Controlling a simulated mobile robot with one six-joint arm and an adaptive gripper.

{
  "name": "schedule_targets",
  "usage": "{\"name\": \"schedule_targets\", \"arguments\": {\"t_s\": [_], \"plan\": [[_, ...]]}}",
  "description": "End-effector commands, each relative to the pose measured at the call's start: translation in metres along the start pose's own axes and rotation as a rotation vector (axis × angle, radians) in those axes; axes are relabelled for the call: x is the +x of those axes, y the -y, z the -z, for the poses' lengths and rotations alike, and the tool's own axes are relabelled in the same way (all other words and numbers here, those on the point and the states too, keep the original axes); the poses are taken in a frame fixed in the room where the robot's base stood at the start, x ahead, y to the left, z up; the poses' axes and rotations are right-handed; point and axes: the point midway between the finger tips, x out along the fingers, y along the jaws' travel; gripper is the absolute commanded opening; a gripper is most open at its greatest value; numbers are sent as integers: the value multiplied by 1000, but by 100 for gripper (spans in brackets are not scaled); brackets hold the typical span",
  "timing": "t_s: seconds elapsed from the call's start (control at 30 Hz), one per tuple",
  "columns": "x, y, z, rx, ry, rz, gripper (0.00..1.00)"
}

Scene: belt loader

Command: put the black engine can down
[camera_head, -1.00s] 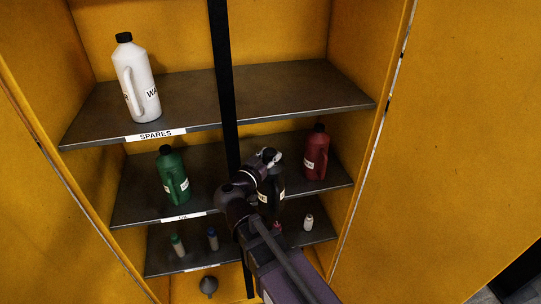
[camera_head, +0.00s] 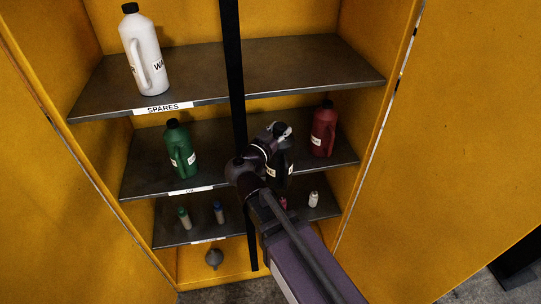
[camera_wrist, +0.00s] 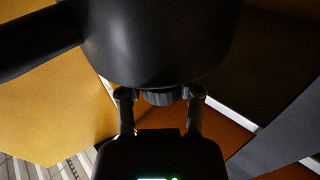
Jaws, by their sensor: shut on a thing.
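The black engine can (camera_head: 283,165) is in front of the middle shelf (camera_head: 225,172), between a green can (camera_head: 180,150) and a red can (camera_head: 323,130). My arm partly hides it. My gripper (camera_head: 270,140) is shut on it. In the wrist view the can (camera_wrist: 160,45) fills the top, with its round dark cap (camera_wrist: 162,97) between the two fingers of my gripper (camera_wrist: 160,100). I cannot tell whether the can's base touches the shelf.
A black upright post (camera_head: 233,60) stands just left of my gripper. A white can (camera_head: 146,55) is on the top shelf (camera_head: 285,65). Small bottles (camera_head: 219,213) stand on the lower shelf (camera_head: 178,232), with a grey funnel (camera_head: 214,259) below. Yellow doors flank the cabinet.

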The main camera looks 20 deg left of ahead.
Motion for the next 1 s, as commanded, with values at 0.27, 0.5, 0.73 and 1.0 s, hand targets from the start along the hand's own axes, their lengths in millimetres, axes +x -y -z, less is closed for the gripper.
{"name": "schedule_targets", "arguments": {"t_s": [0.27, 0.5, 0.73, 1.0], "plan": [[1, -2, 1, 7, -3, 2, 0], [2, -1, 1, 6, -3, 2, 0], [12, 9, -1, 6, -3, 2, 0], [43, 40, -6, 6, -3, 1, 0]]}}
